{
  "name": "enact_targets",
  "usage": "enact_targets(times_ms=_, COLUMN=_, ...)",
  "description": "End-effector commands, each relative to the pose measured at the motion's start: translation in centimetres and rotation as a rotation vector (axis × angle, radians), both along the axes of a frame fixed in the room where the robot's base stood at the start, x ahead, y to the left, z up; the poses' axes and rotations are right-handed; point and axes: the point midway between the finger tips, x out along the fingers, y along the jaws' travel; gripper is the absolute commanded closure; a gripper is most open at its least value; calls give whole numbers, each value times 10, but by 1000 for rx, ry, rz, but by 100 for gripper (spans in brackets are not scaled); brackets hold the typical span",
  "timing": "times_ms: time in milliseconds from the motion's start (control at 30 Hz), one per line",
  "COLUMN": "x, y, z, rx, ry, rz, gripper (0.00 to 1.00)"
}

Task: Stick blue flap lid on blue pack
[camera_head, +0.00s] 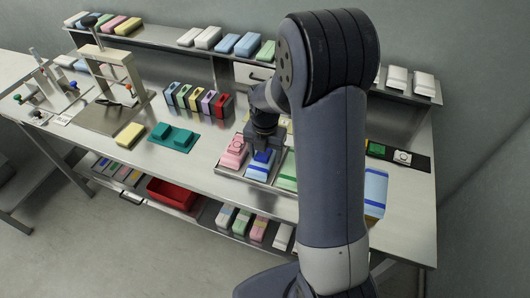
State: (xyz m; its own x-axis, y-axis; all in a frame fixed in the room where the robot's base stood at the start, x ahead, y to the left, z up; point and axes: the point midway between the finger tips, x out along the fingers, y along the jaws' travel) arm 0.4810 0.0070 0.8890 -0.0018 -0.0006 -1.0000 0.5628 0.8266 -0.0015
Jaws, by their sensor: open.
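The blue pack (257,172) is light blue with darker bands. It lies in a grey metal tray at the front of the table, between a pink pack and a green pack. A dark blue piece, seemingly the blue flap lid (263,156), is at the upper end of the pack, right under my gripper (261,150). My gripper points down there, with its jaws open. The fingertips are small and dark, so I cannot tell whether they touch the lid or whether it lies flat on the pack.
The pink pack (233,153) is close on the left and the green pack (286,176) on the right, partly behind my arm. A teal holder (173,137) and a yellow block (130,135) stand further left. Several coloured dispensers (198,101) stand behind. A shelf runs along the back.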

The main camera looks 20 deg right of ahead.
Motion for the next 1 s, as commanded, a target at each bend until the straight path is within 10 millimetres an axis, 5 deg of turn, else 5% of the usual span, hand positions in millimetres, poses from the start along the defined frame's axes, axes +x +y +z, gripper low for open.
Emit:
enact_targets(times_ms=267, x=1, y=0, z=13, rx=0, ry=-4, rz=0, gripper=36)
enact_targets(times_ms=700, x=1, y=0, z=94, rx=0, ry=-5, rz=0, gripper=36)
enact_targets(times_ms=1000, x=0, y=0, z=109, rx=0, ry=0, rz=0, gripper=36)
